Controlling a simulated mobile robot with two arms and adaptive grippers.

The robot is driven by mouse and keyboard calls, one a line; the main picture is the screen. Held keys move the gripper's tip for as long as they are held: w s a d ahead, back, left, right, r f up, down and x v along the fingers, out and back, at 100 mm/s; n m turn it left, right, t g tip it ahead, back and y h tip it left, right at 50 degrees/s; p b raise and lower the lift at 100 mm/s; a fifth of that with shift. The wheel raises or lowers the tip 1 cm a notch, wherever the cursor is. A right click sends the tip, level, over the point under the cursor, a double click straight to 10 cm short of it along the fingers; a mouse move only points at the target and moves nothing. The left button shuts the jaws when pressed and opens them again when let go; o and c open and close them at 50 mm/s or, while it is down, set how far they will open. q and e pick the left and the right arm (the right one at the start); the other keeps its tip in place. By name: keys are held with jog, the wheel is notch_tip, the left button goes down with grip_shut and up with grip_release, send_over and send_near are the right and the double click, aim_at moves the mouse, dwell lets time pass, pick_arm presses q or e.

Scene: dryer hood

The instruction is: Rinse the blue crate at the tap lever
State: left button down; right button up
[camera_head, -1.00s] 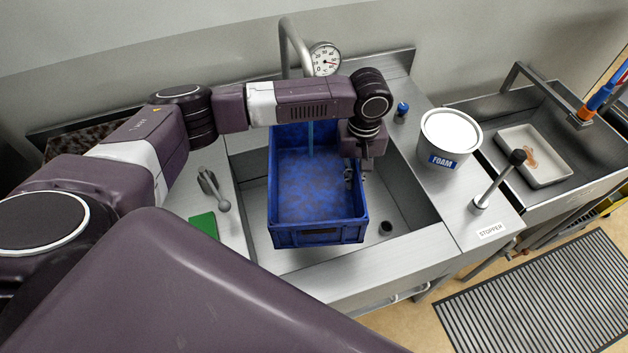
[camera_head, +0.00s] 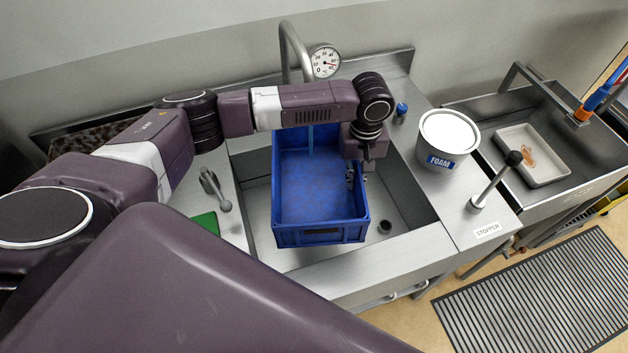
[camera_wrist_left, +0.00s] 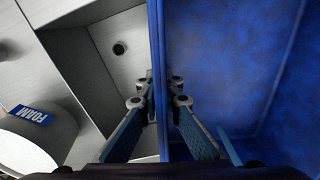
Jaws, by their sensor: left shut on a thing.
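The blue crate (camera_head: 307,236) is upright in the left part of the steel sink basin, below the tap spout (camera_head: 292,45). A thin stream of water (camera_head: 310,140) falls into it. Its inner floor shows faint darker mottling. My left gripper (camera_head: 357,178) is shut on the crate's right wall; in the left wrist view the fingers (camera_wrist_left: 162,92) sit on both sides of that wall (camera_wrist_left: 158,45). The tap lever (camera_head: 215,190) stands on the counter left of the basin. My right gripper is not in view.
A white FOAM tub (camera_head: 447,139) and a lever labelled STOPPER (camera_head: 493,183) stand on the right counter. A drain hole (camera_head: 385,227) shows right of the crate. A green pad (camera_head: 206,222) lies near the tap lever. A second sink holds a white tray (camera_head: 533,156).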

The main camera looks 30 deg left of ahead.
aim_at(369, 220)
pick_arm(q)
jog(key=shift+s+a+r, duration=0.1)
jog(key=shift+s+a, duration=0.1)
jog(key=shift+a, duration=0.05)
jog(key=shift+w+d, duration=0.15)
jog(key=shift+d, duration=0.05)
jog(key=shift+w+d, duration=0.25)
jog(key=shift+d, duration=0.1)
jog(key=shift+s, duration=0.15)
jog(key=shift+s+d, duration=0.75)
jog(key=shift+s, duration=0.35)
jog(key=shift+s+d, duration=0.7)
jog(key=shift+s, duration=0.35)
jog(key=shift+s+d, duration=0.75)
jog(key=shift+s, duration=0.35)
jog(key=shift+s+d+r, duration=0.45)
jog(key=shift+s+r, duration=0.2)
jog(key=shift+s, duration=0.05)
jog(key=shift+s+d+r, duration=0.45)
jog(key=shift+s+r, duration=0.2)
jog(key=shift+s, duration=0.05)
jog(key=shift+s+d+r, duration=0.45)
jog(key=shift+s+r, duration=0.2)
jog(key=shift+s, duration=0.05)
